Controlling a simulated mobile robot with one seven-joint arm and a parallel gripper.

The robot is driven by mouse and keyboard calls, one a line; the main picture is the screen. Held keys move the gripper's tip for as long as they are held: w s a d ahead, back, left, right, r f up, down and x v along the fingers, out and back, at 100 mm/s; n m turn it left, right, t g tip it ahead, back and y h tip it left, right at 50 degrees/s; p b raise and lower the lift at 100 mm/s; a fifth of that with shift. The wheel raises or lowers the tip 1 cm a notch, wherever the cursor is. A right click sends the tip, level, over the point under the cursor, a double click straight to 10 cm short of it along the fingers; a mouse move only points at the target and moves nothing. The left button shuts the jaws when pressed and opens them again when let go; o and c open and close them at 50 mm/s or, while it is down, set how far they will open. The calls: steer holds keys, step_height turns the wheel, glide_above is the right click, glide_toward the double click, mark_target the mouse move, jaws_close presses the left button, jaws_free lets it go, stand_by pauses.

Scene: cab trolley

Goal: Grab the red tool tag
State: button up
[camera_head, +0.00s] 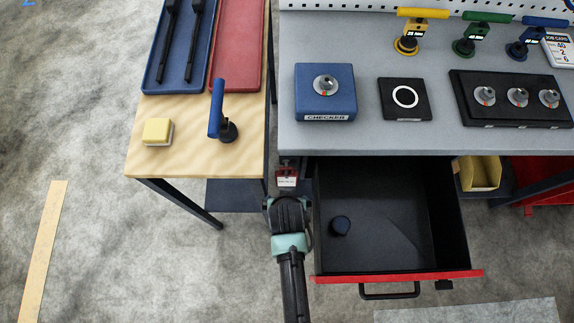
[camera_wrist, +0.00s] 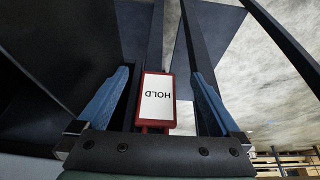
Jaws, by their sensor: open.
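In the head view the tag (camera_head: 287,178) hangs below the bench edge, between the wooden table and the open drawer. My gripper (camera_wrist: 160,74) is open, with one blue finger on each side of the tag. Gaps show between the fingers and the tag's sides, so the fingers look apart from it. In the head view my gripper (camera_head: 286,200) is just below the tag, and its fingers are hard to make out.
The wooden table (camera_head: 190,172) is on the left, carrying a yellow block (camera_head: 157,131) and a blue-handled tool (camera_head: 216,108). The grey bench (camera_head: 370,60) holds a blue checker box (camera_head: 325,95).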

steer(key=w, duration=0.6)
steer(key=shift+w, duration=0.1)
steer(key=shift+f, duration=0.5)
steer(key=c, duration=1.3)
